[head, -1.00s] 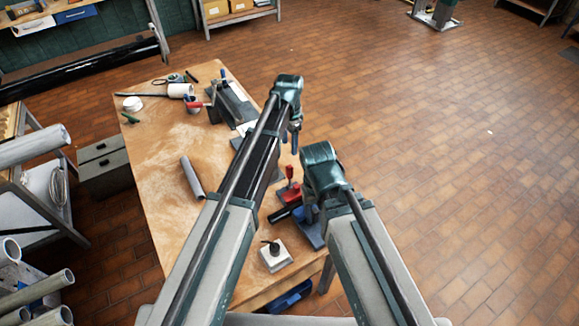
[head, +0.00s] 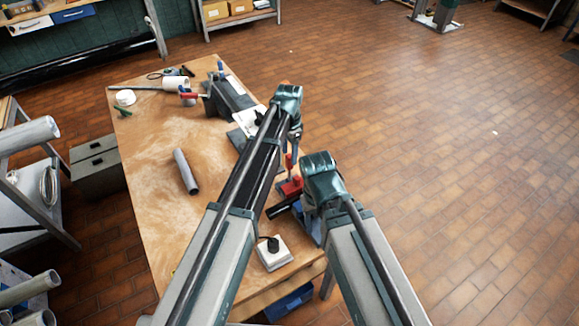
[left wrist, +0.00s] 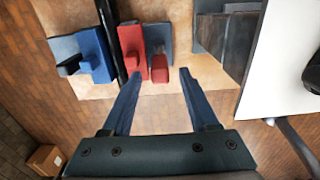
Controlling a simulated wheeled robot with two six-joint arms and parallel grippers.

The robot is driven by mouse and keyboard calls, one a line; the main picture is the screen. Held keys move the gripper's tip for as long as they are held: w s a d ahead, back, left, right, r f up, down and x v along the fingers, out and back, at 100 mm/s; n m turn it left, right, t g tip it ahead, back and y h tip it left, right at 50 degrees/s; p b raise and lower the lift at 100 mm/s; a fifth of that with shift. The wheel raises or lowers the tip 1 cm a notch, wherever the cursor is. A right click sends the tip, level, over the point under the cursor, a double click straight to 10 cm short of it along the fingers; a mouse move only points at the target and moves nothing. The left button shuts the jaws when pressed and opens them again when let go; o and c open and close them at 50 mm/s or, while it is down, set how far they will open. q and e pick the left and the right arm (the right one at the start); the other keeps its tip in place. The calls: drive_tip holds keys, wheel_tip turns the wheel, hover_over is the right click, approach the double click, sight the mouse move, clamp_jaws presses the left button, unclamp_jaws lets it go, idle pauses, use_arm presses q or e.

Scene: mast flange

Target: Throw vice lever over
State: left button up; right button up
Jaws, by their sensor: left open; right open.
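The vice (head: 291,187) stands at the near right edge of the bench, with red jaws and blue-grey parts. A black bar (head: 281,208) runs through it. Its red lever (head: 288,161) shows just below my left gripper (head: 294,138). In the left wrist view the lever's red end (left wrist: 160,76) appears between the spread fingertips of my open left gripper; contact cannot be told. The red jaw (left wrist: 132,50) and black bar (left wrist: 117,35) lie left of it. My right gripper (head: 322,182) is open beside the vice; its fingers are mostly hidden.
The wooden bench (head: 150,160) carries a grey tube (head: 186,172), a white block with a black knob (head: 273,253) and another fixture (head: 228,97) farther back. A grey cabinet (head: 97,165) stands left of it. Open tiled floor lies to the right.

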sight(289, 169)
use_arm(q)
wheel_tip(289, 169, down, 3)
drive_tip(key=shift+f+b, duration=0.15)
drive_tip(key=shift+b, duration=0.95)
use_arm(e)
wheel_tip(289, 169, down, 3)
drive_tip(key=shift+f, duration=0.15)
use_arm(q)
clamp_jaws()
